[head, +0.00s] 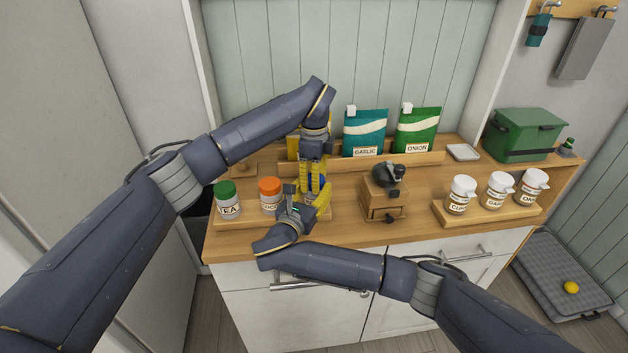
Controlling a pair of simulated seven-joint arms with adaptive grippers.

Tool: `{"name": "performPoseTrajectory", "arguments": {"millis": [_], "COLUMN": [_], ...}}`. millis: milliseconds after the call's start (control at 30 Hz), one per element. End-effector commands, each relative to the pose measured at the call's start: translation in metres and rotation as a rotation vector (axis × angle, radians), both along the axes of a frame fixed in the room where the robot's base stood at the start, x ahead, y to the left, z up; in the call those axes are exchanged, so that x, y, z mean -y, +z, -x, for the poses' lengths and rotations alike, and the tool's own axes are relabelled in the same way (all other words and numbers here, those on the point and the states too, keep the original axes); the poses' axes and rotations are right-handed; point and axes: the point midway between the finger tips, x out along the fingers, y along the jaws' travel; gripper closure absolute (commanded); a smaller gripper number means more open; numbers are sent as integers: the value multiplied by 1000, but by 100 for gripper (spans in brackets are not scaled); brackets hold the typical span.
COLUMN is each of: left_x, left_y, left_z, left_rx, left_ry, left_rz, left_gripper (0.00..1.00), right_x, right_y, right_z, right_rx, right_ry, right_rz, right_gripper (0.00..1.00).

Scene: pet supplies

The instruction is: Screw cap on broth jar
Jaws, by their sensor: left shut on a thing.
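My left gripper (313,186) points down from above, over the right end of the left jar tray (242,221). Its yellow fingers are shut on a small blue thing (319,182) that looks like a cap, mostly hidden by the fingers. My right gripper (312,206) reaches in from the front, just below the left one, at the jar spot. The broth jar itself is hidden behind the grippers, so I cannot tell whether the cap touches it. Whether the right gripper is open or shut is also hidden.
A green-capped jar (227,201) and an orange-capped jar (269,196) stand left of the grippers. A wooden grinder (383,197) stands to the right, then a tray (487,215) with white-topped shakers. Garlic (365,133) and onion (417,131) pouches stand behind.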

Motion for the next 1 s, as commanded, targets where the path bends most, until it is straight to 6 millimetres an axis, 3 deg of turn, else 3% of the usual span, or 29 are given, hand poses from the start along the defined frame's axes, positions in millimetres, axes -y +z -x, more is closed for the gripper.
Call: {"name": "performPoseTrajectory", "arguments": {"millis": [133, 400, 667, 700, 867, 1000], "left_x": [0, 0, 0, 0, 0, 0], "left_y": [0, 0, -1, -1, -1, 0], "left_z": [0, 0, 1, 1, 0, 0], "left_rx": [-1, -1, -2, -2, -2, -1], "left_ry": [-14, -270, -286, -286, -284, -283], "left_rz": [0, 0, 0, 0, 0, 0], "left_gripper": [92, 93, 93, 56, 37, 36], "right_x": [2, 2, 2, 2, 2, 2], "right_y": [0, 0, 0, 0, 0, 0], "right_z": [-1, -1, -1, -1, -1, -1], "right_rx": [0, 0, 0, 0, 0, 0], "right_ry": [-4, -3, -3, -3, -3, -3], "right_rz": [2, 2, 3, 3, 3, 3], "right_gripper": [100, 100, 100, 100, 100, 100]}}
